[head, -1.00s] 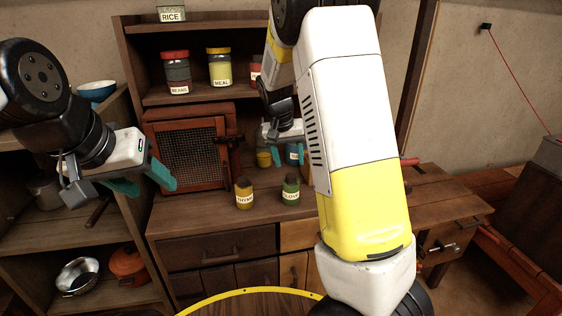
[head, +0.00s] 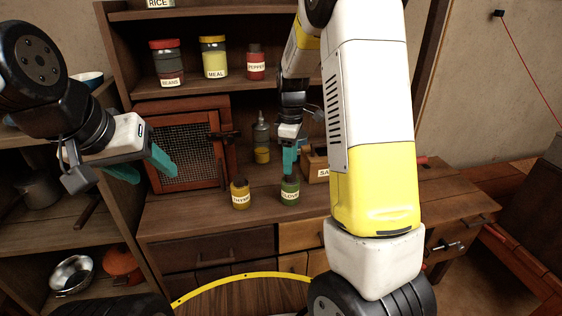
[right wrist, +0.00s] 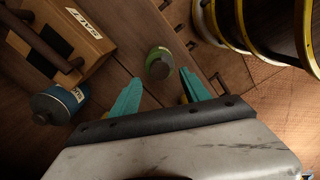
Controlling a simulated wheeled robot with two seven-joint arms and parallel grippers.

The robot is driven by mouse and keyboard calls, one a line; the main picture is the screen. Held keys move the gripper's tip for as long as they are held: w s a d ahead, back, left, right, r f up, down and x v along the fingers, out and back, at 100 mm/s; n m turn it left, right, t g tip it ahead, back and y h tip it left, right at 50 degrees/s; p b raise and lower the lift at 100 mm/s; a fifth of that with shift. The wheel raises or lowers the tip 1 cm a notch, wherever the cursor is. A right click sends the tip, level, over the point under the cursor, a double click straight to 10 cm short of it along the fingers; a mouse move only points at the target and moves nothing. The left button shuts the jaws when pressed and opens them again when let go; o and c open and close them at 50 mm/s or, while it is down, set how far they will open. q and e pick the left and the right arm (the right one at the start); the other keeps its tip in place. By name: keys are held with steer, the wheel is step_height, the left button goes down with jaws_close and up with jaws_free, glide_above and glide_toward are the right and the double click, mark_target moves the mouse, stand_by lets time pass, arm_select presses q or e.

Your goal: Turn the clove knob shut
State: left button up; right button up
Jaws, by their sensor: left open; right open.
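The clove jar (head: 290,194) is a small green jar with a dark round knob on top, standing upright near the front of the cabinet counter. In the right wrist view, the clove knob (right wrist: 159,66) shows from above. My right gripper (head: 290,166) points down just above and behind the jar, open. In the right wrist view, its teal fingertips (right wrist: 162,88) are spread and empty, with the knob just beyond them. I cannot tell from the picture how far the knob is turned. My left gripper (head: 150,164) is open and empty in front of the mesh-door box.
The thyme jar (head: 240,194) stands left of the clove jar. A salt box (head: 316,163) is behind to the right, partly hidden by my arm. A mesh-door box (head: 186,150) and an oil-like bottle (head: 261,143) stand behind.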

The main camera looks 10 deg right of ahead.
mark_target(291, 177)
steer(key=shift+f, duration=2.2)
jaws_close()
